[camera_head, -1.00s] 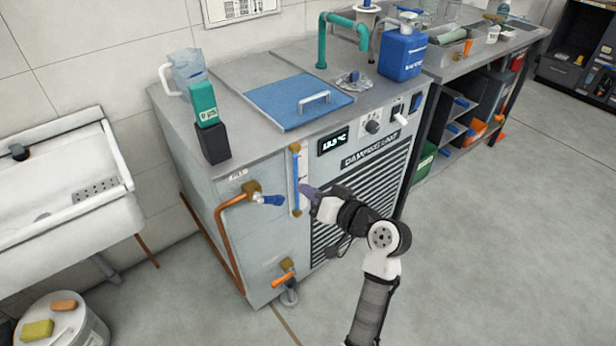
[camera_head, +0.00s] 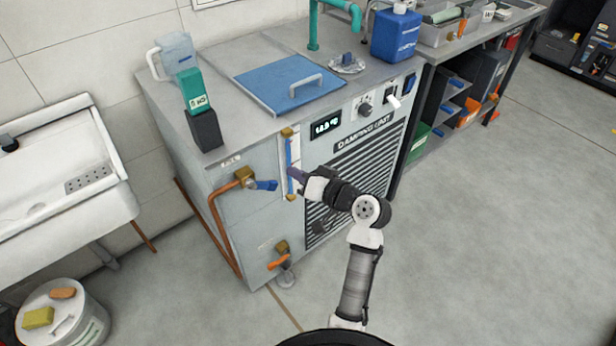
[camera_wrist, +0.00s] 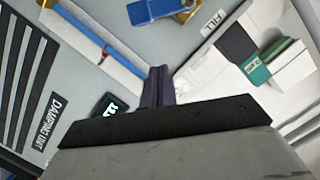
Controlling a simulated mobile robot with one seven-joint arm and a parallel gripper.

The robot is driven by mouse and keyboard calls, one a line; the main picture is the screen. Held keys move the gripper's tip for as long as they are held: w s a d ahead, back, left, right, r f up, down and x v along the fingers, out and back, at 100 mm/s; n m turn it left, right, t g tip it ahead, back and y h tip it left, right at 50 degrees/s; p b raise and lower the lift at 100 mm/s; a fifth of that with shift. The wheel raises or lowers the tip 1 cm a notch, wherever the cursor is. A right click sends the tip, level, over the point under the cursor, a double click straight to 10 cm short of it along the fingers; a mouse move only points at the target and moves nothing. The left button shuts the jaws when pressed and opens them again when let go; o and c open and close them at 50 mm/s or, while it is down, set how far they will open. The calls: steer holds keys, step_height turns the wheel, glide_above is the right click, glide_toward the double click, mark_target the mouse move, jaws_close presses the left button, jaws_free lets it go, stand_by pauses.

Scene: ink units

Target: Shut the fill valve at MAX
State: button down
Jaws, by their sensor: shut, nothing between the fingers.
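The fill valve has a brass body (camera_head: 244,176) and a blue lever (camera_head: 264,185) pointing right, on the upper left of the grey damping unit's front. In the wrist view the blue lever (camera_wrist: 155,9) is cut off at the top edge, near a FILL label (camera_wrist: 212,22). A sight gauge (camera_head: 289,155) with a blue column stands right of the valve; it has a red mark in the wrist view (camera_wrist: 105,50). I cannot tell the exact level. My gripper (camera_head: 293,174) is shut and empty, in front of the gauge and right of the lever. Contact is unclear.
An orange-handled valve (camera_head: 279,262) sits low on the unit. A copper pipe (camera_head: 215,215) runs down its left side. A green and black object (camera_head: 200,115) and a jug (camera_head: 174,57) stand on top. A sink (camera_head: 65,170) is at left. Floor is clear at right.

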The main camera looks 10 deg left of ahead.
mark_target(272, 187)
steer(key=a+f+p, duration=0.1)
steer(key=a+f, duration=0.3)
steer(key=a, duration=0.1)
steer(key=shift+f+m, duration=0.4)
steer(key=shift+m, duration=0.2)
stand_by(0.6)
steer(key=f+m, duration=0.1)
steer(key=f+m+y, duration=0.1)
steer(key=m, duration=0.1)
steer(key=shift+s+a+g, duration=0.2)
steer(key=shift+s+g, duration=0.1)
steer(key=m, duration=0.1)
steer(key=f+m+y, duration=0.1)
steer(key=s+a+m, duration=0.1)
steer(key=m, duration=0.1)
steer(key=shift+s+f, duration=0.1)
steer(key=shift+f, duration=0.15)
